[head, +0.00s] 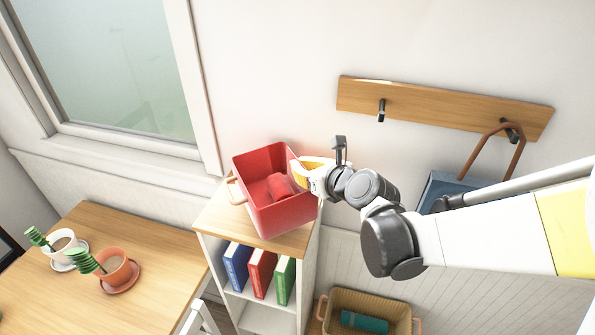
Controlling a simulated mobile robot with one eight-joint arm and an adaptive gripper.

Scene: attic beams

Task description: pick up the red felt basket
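The red felt basket (275,218) stands on the wooden top of a white shelf unit (212,212). It is open at the top, with a rolled red item (280,187) inside and a tan handle (236,191) on its left side. My gripper (304,170) is at the basket's right rim, reaching in from the right. A yellow-orange part shows at the gripper's end; I cannot tell whether it belongs to the gripper or the basket. The fingertips are not clear, so I cannot tell whether they are open, shut, or touching the rim.
Blue, red and green binders (262,273) stand in the shelf. A wooden table (150,265) with potted plants (115,267) is at left. A wicker basket (345,300) is below right. A hook rail (440,108) holding a blue bag (440,187) is on the wall behind my arm.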

